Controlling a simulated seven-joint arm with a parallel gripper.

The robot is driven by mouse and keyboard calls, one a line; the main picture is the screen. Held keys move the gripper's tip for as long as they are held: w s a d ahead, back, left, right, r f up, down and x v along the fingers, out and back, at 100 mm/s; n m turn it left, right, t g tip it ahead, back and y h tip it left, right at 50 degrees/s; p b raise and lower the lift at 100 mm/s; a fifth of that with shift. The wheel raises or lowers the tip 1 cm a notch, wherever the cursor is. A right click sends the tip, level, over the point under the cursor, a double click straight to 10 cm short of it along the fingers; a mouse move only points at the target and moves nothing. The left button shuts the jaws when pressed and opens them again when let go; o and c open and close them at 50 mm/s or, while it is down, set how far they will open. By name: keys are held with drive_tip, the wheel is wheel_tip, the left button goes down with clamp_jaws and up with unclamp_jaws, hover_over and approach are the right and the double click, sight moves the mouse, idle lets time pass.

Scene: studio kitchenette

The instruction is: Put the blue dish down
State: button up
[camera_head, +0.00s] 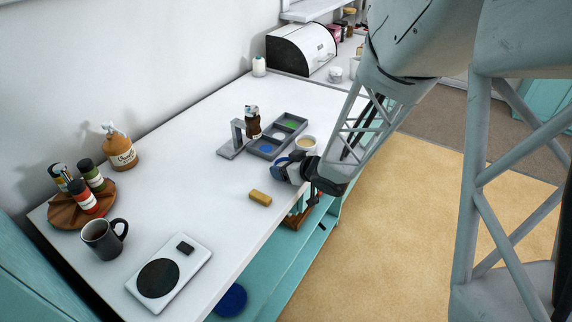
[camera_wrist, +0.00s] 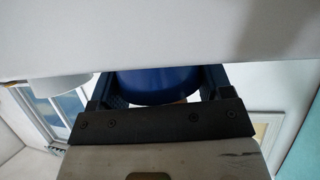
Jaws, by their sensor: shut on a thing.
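My gripper (camera_head: 284,167) is over the front edge of the white counter, just beside the grey divided tray. In the wrist view my gripper (camera_wrist: 155,85) is shut on the blue dish (camera_wrist: 155,86), whose rounded blue side shows between the two dark fingers. In the head view only a small blue patch shows at the fingers, and my gripper hides most of the dish. I cannot tell whether the dish touches the counter.
The grey tray (camera_head: 265,156) holds blue and green pieces. A cup (camera_head: 306,144) stands close behind my gripper. A yellow block (camera_head: 260,198) lies nearby. A mug (camera_head: 104,239), scale (camera_head: 169,273) and brown jar (camera_head: 253,122) stand further off. The counter's middle left is clear.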

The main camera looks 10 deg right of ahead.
drive_tip(key=o, duration=1)
drive_tip(key=shift+c, duration=0.2)
drive_tip(key=v, duration=0.8)
drive_tip(key=shift+a, duration=0.15)
drive_tip(key=shift+f, duration=0.15)
